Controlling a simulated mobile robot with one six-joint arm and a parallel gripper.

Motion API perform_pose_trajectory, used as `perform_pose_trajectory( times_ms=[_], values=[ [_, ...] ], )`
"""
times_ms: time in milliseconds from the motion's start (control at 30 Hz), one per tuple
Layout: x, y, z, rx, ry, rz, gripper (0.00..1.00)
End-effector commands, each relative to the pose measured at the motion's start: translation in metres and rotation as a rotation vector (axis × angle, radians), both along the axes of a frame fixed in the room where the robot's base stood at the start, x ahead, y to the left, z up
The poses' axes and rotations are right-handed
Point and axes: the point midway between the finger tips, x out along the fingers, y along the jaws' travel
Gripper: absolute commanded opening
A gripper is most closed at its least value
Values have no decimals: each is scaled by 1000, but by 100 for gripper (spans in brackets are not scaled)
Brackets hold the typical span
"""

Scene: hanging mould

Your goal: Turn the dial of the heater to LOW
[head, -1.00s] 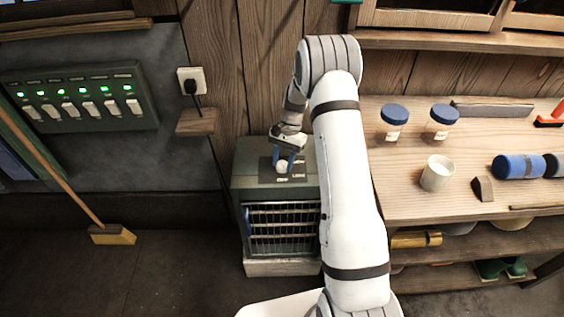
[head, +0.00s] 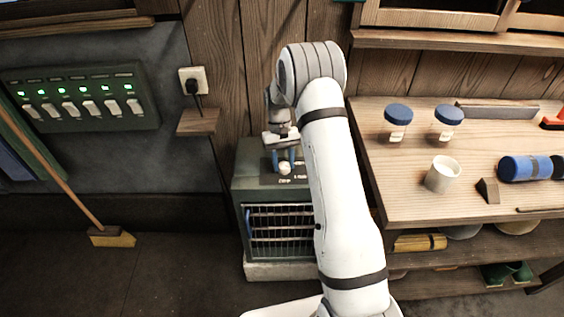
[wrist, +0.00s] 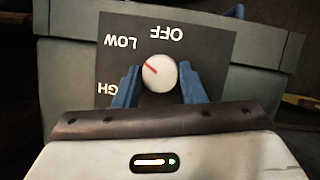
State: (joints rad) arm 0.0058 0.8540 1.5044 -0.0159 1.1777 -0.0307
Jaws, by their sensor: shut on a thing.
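The heater (head: 243,185) is a grey-green box with a barred front, standing on the floor against the wall. Its white round dial (wrist: 159,76) sits on a dark plate (wrist: 215,48) on top, marked OFF, LOW and a partly hidden HIGH. The dial's red mark points up-left in the wrist view, roughly at the LOW label (wrist: 121,43). My gripper (wrist: 158,84) has its blue fingers on either side of the dial and is shut on it. In the head view my gripper (head: 284,164) is above the heater top; my arm hides the heater's right side.
A wooden bench (head: 410,205) with two blue-lidded jars, a white cup (head: 442,174) and a blue roll stands at the right. A switch panel (head: 85,97) and a small shelf (head: 198,121) with a plug above are at the left. A broom (head: 110,236) leans there.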

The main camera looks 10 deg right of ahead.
Motion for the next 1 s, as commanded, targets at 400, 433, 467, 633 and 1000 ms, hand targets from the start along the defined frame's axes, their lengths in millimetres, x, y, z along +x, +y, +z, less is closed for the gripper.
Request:
perform_pose_trajectory(
  times_ms=[400,433,467,633,1000],
  values=[
    [4,0,3,0,-15,35,14],
    [4,0,3,0,-15,35,14],
    [4,0,3,0,-15,35,14],
    [4,0,3,-1,-14,34,41],
    [1,-1,1,0,-5,33,58]
  ],
)
